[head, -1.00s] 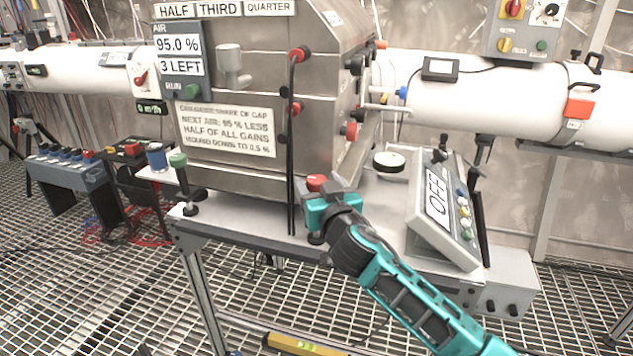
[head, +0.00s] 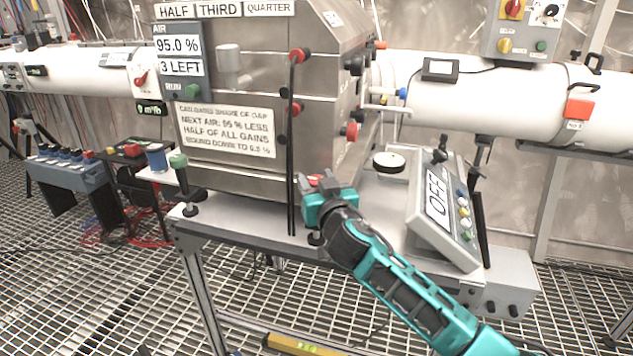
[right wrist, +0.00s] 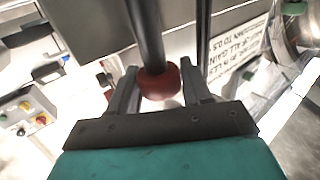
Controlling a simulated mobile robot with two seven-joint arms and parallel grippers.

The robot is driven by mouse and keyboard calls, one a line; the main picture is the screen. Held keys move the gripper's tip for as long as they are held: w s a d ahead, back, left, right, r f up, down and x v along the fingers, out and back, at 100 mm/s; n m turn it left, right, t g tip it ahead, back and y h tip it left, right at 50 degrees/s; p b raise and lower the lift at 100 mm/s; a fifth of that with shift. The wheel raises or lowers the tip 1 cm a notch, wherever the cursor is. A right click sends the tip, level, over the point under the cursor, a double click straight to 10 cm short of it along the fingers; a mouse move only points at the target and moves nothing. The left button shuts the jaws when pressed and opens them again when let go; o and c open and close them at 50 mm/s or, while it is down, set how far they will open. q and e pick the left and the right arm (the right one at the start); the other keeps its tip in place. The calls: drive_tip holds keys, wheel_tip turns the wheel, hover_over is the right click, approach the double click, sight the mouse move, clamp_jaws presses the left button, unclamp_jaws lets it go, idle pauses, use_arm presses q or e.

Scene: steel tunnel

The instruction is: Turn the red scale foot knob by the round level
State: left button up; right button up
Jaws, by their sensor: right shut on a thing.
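A red knob (head: 314,181) sits at the front edge of the grey scale platform (head: 255,220), below the steel cabinet. My right gripper (head: 321,183) reaches it from the lower right and is shut on it. In the right wrist view the red knob (right wrist: 158,82) lies between the two fingers, with a dark rod running up from it. The fingers partly hide the knob in the head view. A round white-topped disc (head: 389,161) stands on the platform right of the gripper; I cannot tell if it is the round level. My left gripper is out of view.
A green knob (head: 178,160) is at the platform's left corner. Black vertical rods (head: 292,150) stand close left of the gripper. A yellow spirit level (head: 300,345) lies below.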

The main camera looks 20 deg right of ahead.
drive_tip(key=shift+f+m+h+b, duration=0.2)
drive_tip(key=shift+m+h+b, duration=0.1)
drive_tip(key=shift+h+b, duration=0.2)
drive_tip(key=shift+c, duration=0.3)
drive_tip(key=shift+a+f+m+h+b, duration=0.1)
drive_tip(key=shift+m+h+b, duration=0.4)
drive_tip(key=shift+h+b, duration=0.4)
drive_tip(key=m+g+h+b, duration=0.1)
drive_tip(key=m+h+b, duration=0.1)
drive_tip(key=h+b, duration=0.1)
drive_tip(key=shift+f+b, duration=0.15)
drive_tip(key=shift+b, duration=0.5)
drive_tip(key=m+g+h+b, duration=0.1)
drive_tip(key=h+b, duration=0.1)
drive_tip(key=m+g+h+b, duration=0.1)
drive_tip(key=m+h+b, duration=0.1)
drive_tip(key=b, duration=0.1)
drive_tip(key=shift+r, duration=0.2)
drive_tip(key=shift+r+m+g+h+b, duration=0.15)
drive_tip(key=shift+m+g+h+b, duration=0.15)
drive_tip(key=shift+m+h+b, duration=0.25)
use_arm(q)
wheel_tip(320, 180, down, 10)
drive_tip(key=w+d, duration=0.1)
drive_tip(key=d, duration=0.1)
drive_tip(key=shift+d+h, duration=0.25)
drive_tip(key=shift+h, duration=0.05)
use_arm(e)
drive_tip(key=shift+r+h, duration=0.1)
drive_tip(key=shift+h, duration=0.15)
